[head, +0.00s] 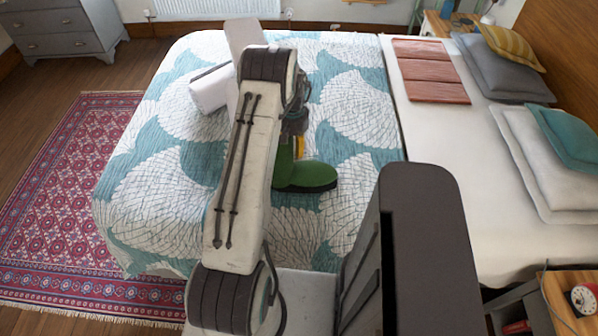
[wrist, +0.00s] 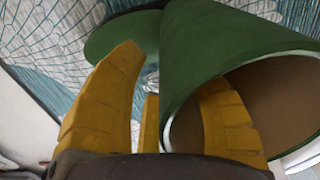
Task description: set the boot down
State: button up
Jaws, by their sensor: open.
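A green boot (head: 308,174) is on the patterned bedspread, its toe pointing right in the head view. Its shaft is mostly hidden behind my arm. In the wrist view the boot's round open top (wrist: 290,95) shows a brown inside, with the green foot (wrist: 122,35) beyond. My gripper (wrist: 165,100) has yellow fingers standing apart. One finger is at the boot's opening and appears to reach inside it; the others are outside the shaft, to its left. My gripper also shows in the head view (head: 300,147), mostly hidden by my arm.
The bed's bedspread (head: 355,105) has free room around the boot. Folded reddish cloths (head: 428,70) and several pillows (head: 500,75) lie to the right. A patterned rug (head: 60,190) is on the floor at left. A nightstand (head: 572,290) stands at the lower right.

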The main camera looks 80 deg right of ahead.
jog(key=shift+o, duration=0.2)
grip_shut()
jog(key=shift+r, duration=0.15)
dwell(0.4)
